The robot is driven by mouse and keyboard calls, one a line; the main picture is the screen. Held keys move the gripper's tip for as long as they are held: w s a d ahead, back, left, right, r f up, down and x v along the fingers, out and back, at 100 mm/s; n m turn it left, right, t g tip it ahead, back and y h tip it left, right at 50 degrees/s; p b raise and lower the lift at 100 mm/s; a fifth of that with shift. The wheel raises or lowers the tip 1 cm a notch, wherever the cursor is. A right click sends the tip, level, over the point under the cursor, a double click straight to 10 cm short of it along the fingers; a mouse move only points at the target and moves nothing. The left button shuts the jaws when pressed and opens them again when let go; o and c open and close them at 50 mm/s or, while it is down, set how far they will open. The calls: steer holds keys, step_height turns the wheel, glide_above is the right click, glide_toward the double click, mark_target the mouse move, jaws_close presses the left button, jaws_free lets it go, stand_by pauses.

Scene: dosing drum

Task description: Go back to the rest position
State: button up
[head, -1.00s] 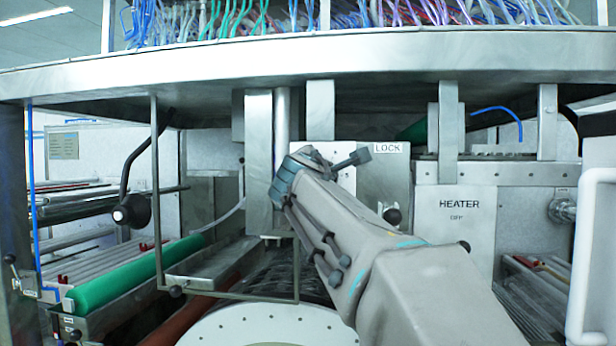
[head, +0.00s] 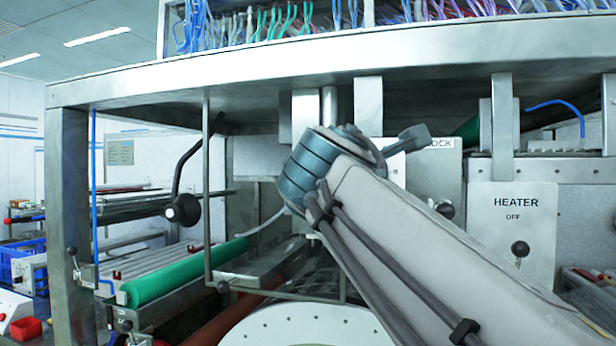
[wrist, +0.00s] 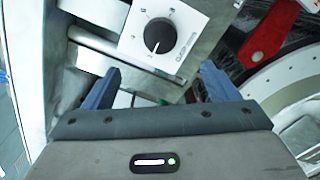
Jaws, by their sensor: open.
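My arm reaches up and left across the head view, with its dark blue-grey joint (head: 318,168) in front of the machine frame. My gripper cannot be made out clearly there. In the wrist view my gripper (wrist: 158,85) has two blue-grey fingers wide apart with nothing between them. Beyond the fingers is a white plate with a black dial (wrist: 159,37), apart from them.
A heater panel (head: 514,225) marked OFF has a knob. A LOCK plate (head: 436,175) is partly behind my arm. A white round cover (head: 310,328) lies low in front. A black-knobbed lever (head: 182,210) and green roller (head: 185,270) stand left. A steel beam (head: 300,75) spans above.

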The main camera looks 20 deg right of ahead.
stand_by(0.4)
step_height(320, 180, down, 25)
steer(key=s+a+m+g+y, duration=0.1)
steer(key=a+m+g+y, duration=0.1)
steer(key=m+g+y, duration=0.4)
steer(key=s+a+f+m+g+y, duration=0.2)
steer(key=s+f+m, duration=0.3)
steer(key=f, duration=0.6)
steer(key=s+a+f+m+g+y, duration=0.2)
steer(key=s+a+f+m+g, duration=0.2)
steer(key=f, duration=0.8)
steer(key=s+m, duration=0.2)
steer(key=s, duration=0.2)
steer(key=shift+f, duration=0.15)
